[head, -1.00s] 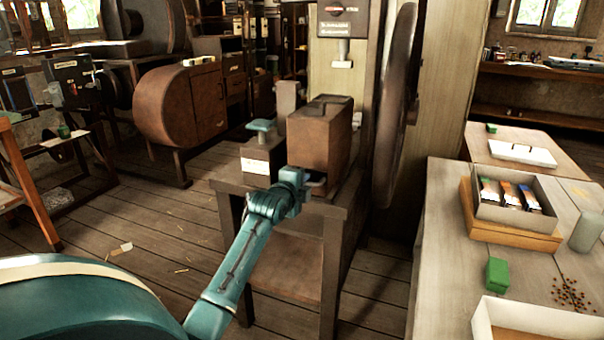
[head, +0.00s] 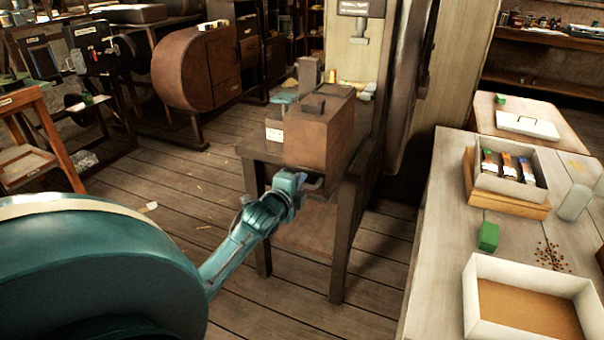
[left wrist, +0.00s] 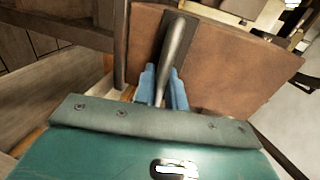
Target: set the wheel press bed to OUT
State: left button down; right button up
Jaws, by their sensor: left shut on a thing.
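The press bed appears as a brown block (head: 325,130) with a small dark grip on top, at the front of a dark wooden stand (head: 347,215). My left gripper (head: 303,180) is at the block's lower front, at the stand's front edge. In the left wrist view its blue fingers (left wrist: 162,88) are shut around a grey metal handle (left wrist: 176,45) on the brown face (left wrist: 225,60). The large dark handwheel (head: 405,95) stands nearly edge-on to the right of the bed. Any OUT marking is not readable. My right gripper is out of view.
A light table (head: 440,215) at the right holds an open tray (head: 530,270), a box of packets (head: 510,180) and a green block (head: 488,236). Brown cabinets (head: 195,70) stand at the back left.

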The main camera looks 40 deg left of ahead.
pick_arm(q)
jog(key=shift+s+d+f, duration=0.2)
jog(key=shift+s, duration=0.3)
jog(key=shift+f, duration=0.1)
jog(key=c, duration=1.9)
grip_release()
jog(key=o, duration=0.4)
jog(key=shift+s+r, duration=0.2)
jog(key=shift+c, duration=0.2)
jog(key=p+v, duration=0.1)
jog(key=v, duration=1.2)
jog(key=shift+s, duration=0.1)
